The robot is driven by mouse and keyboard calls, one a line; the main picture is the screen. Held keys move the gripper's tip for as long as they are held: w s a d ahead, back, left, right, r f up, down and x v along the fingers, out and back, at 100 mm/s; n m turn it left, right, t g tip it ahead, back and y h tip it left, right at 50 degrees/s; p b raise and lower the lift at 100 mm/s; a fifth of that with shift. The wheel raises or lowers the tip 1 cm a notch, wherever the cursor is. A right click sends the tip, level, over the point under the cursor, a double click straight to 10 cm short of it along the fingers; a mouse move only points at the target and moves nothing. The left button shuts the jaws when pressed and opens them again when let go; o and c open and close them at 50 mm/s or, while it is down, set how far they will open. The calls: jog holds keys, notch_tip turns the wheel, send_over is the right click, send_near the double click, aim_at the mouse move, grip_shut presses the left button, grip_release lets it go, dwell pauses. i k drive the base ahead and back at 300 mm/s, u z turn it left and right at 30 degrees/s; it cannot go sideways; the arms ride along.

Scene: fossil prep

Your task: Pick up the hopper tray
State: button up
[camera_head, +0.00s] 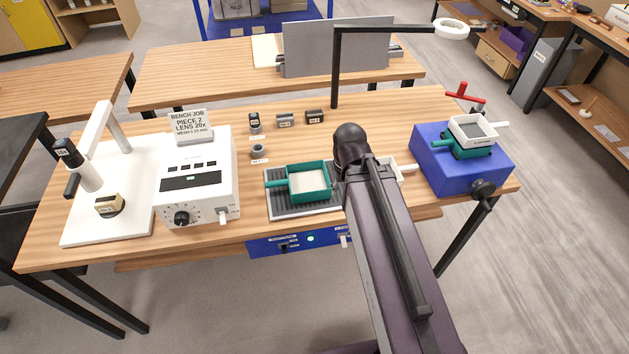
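No tray carries a legible hopper label, so I cannot tell which one is the hopper tray. A green square tray (307,183) with a pale inside and a side handle sits on a grey ribbed mat (290,208) at the table's middle. A white handled piece (406,168) shows just right of my arm, mostly hidden by it. On a blue box (445,170) at the right, a white tray (473,131) sits above a green one (467,150). My arm reaches over the table beside the ribbed mat; my gripper does not show.
A white control box (197,180) with a sign and a white microscope stand (122,180) fill the table's left. Small dark blocks (285,121) stand behind the trays. A black lamp post (335,75) rises at the back. A blue panel (300,241) is at the front edge.

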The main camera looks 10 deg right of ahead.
aim_at(308, 181)
jog(key=z, duration=1.45)
jog(key=k, duration=0.7)
jog(key=u, duration=1.55)
